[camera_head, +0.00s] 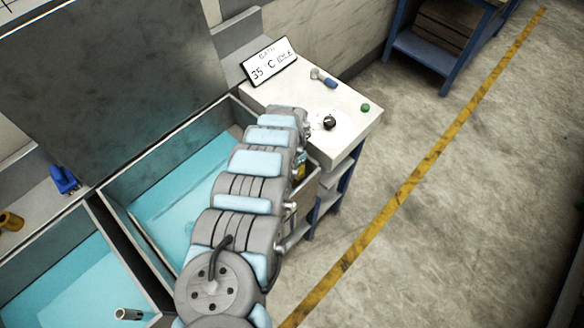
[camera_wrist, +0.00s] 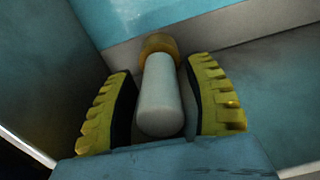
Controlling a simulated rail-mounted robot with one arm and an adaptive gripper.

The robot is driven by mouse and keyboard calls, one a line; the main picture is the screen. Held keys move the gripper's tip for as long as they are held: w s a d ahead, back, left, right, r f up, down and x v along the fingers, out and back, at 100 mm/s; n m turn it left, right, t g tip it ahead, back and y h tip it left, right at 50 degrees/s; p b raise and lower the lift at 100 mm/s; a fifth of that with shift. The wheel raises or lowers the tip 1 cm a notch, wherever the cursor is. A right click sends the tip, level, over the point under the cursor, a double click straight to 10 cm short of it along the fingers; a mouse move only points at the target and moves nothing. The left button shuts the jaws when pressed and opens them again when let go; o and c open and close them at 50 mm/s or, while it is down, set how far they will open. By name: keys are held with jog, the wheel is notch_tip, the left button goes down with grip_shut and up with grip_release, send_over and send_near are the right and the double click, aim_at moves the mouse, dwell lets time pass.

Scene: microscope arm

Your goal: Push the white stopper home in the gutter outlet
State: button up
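In the wrist view the white stopper (camera_wrist: 160,97) is a smooth pale cylinder with its rounded near end towards me. Its far end meets a brass-coloured ring (camera_wrist: 159,44), which appears to be the outlet, at the foot of a pale wall. How deep it sits inside the ring is hidden. My gripper (camera_wrist: 161,66) has its two yellow ribbed fingers with dark inner pads on either side of the stopper. The pads lie close to it, but I cannot tell whether they press on it. In the head view my arm hides the stopper and most of my gripper.
Two turquoise baths (camera_head: 170,205) (camera_head: 60,285) lie left of my arm, one with a raised dark lid (camera_head: 110,80). A white bench (camera_head: 352,125) beyond holds a temperature sign (camera_head: 269,61) and small items. Open floor with a yellow line (camera_head: 425,160) lies to the right.

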jog(key=shift+w+r, duration=0.1)
jog(key=shift+r, duration=0.75)
jog(key=shift+s+r, duration=0.2)
jog(key=shift+r, duration=5)
